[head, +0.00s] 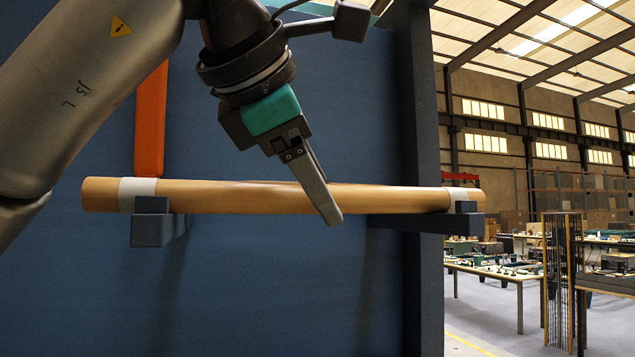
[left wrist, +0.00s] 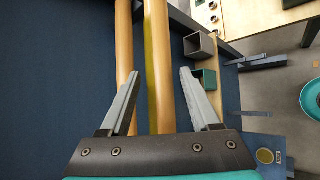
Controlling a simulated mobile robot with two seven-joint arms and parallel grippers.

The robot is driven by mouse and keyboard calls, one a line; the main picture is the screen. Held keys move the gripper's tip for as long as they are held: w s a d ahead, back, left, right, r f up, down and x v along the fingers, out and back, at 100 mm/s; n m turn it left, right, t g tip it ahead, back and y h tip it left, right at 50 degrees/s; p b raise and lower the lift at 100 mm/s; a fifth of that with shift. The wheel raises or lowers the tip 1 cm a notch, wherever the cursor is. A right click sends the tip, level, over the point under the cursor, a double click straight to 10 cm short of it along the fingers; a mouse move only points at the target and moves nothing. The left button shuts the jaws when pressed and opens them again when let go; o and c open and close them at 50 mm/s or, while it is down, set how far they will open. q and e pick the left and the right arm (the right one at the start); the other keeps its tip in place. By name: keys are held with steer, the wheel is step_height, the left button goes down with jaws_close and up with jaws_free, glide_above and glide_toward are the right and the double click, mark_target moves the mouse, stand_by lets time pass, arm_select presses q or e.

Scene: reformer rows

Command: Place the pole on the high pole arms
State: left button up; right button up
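A long tan wooden pole (head: 250,197) with pale bands near its ends lies level across two blue-grey pole arms, the left one (head: 152,230) and the right one (head: 425,223). In the left wrist view two tan poles run side by side, one (left wrist: 158,60) between my fingers and one (left wrist: 124,50) to the left, partly behind the left finger. In the head view they overlap almost fully. My left gripper (head: 325,205) is in front of the pole's middle. In the left wrist view its fingers (left wrist: 158,88) are wide apart, with no visible grip. My right gripper is not in view.
A dark blue panel (head: 300,100) stands behind the pole, with a thick upright edge (head: 420,120) at its right. An orange bar (head: 151,120) hangs above the pole's left end. Tables (head: 495,272) and a rack of rods (head: 562,280) stand far off to the right.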

arm_select(q)
steer(key=shift+r, duration=0.15)
steer(key=v, duration=1.2)
steer(key=shift+b, duration=0.35)
